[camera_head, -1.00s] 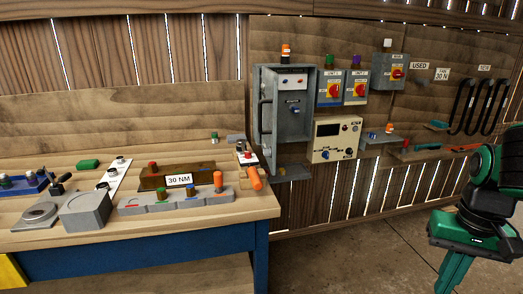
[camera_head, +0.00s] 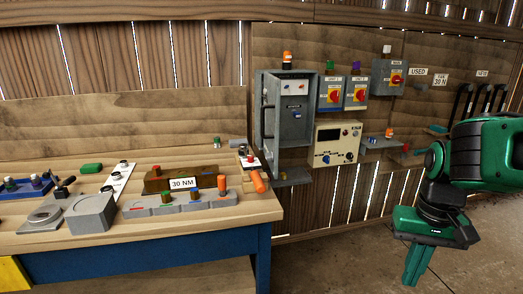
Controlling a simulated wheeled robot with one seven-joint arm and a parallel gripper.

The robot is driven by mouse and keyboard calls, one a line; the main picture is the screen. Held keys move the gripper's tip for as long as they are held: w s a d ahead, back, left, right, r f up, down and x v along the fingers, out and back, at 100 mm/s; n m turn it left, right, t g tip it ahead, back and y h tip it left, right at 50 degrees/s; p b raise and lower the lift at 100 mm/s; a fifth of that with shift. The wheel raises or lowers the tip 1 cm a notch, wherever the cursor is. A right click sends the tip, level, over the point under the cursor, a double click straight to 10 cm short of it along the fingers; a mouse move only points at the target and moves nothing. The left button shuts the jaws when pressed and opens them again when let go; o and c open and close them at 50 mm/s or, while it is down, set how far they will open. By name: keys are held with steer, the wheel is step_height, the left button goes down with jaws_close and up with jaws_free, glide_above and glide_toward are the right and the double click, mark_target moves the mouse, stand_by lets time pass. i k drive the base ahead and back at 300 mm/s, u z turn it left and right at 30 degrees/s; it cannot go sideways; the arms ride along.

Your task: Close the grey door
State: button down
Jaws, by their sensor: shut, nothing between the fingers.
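The grey cabinet (camera_head: 300,128) hangs on the wooden wall right of the workbench, with its front open and its inside showing. Its grey door (camera_head: 268,128) stands open at the left side, seen nearly edge-on, with a dark bar handle. Inside are a pale panel with small buttons and a dark box with a blue part. My gripper (camera_head: 415,270) hangs at the lower right, pointing down, shut and empty. In the picture it is well to the right of the cabinet and below it, apart from the door.
A workbench (camera_head: 150,236) with several boxes and button blocks fills the left. Switch boxes (camera_head: 355,93) and a cream meter panel (camera_head: 335,143) hang right of the cabinet. A small shelf (camera_head: 292,176) juts out below it. The floor between bench and gripper is clear.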

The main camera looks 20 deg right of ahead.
mark_target(270, 111)
steer(key=i, duration=0.95)
steer(key=z, duration=0.05)
